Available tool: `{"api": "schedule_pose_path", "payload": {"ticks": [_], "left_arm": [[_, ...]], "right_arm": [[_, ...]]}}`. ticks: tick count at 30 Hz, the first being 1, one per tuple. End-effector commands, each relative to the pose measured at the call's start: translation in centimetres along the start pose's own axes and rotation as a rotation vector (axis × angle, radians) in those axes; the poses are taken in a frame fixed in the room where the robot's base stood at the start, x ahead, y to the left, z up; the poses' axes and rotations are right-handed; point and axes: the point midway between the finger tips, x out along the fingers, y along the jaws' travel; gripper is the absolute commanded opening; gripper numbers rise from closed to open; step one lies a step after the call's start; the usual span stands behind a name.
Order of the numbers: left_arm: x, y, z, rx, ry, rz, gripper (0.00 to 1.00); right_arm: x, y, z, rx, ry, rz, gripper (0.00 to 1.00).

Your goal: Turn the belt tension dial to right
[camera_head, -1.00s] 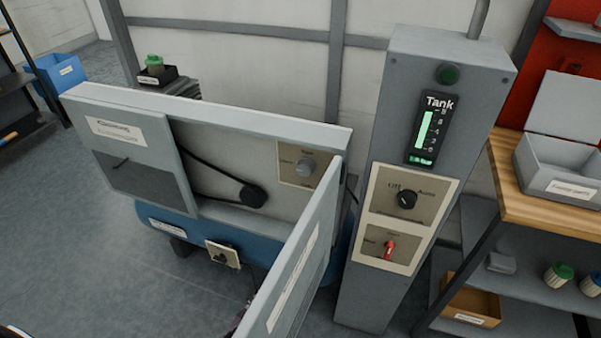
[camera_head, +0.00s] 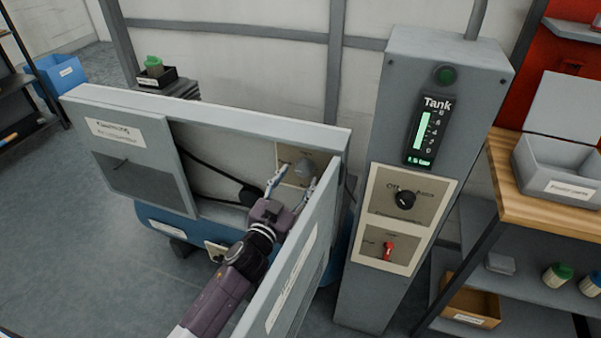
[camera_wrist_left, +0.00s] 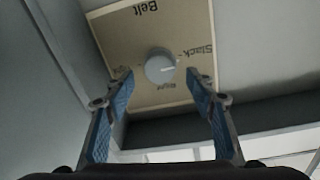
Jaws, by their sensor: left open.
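The belt tension dial is a round grey knob (camera_head: 304,167) on a tan plate (camera_head: 287,153) inside the open belt housing. In the left wrist view the dial (camera_wrist_left: 160,67) sits on the plate (camera_wrist_left: 130,38), marked "Belt", "Slack" and "Right". A light pointer mark on the dial faces toward the "Slack" side. My left gripper (camera_head: 291,180) is open in front of the dial. In the left wrist view its blue-padded fingers (camera_wrist_left: 162,90) stand apart on either side of and short of the dial, with nothing between them. My right gripper is not in view.
The open housing door (camera_head: 290,265) stands close along the right of my left arm. The housing's left cover (camera_head: 135,150) and a black belt pulley (camera_head: 250,196) are to the left. A grey Tank control post (camera_head: 390,110) stands at the right, beside a wooden shelf (camera_head: 520,195).

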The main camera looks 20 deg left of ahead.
Motion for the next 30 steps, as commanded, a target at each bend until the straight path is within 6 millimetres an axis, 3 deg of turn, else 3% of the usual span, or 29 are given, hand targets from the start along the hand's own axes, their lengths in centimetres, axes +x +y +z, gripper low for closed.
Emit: {"api": "schedule_pose_path", "payload": {"ticks": [6, 17, 29, 30], "left_arm": [[2.4, 0.0, 0.0, -0.001, -0.001, 0.0, 0.51], [3.0, 0.0, 0.1, -0.001, -0.002, 0.0, 0.51], [3.0, 0.0, 0.1, -0.001, -0.001, 0.0, 0.09], [3.0, 0.0, 0.1, -0.001, -0.001, 0.0, 0.09]], "right_arm": [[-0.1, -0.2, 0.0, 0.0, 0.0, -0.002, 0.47], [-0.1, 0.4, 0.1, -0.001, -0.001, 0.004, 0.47], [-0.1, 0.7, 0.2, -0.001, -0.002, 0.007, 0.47], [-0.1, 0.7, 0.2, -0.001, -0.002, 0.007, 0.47]]}}
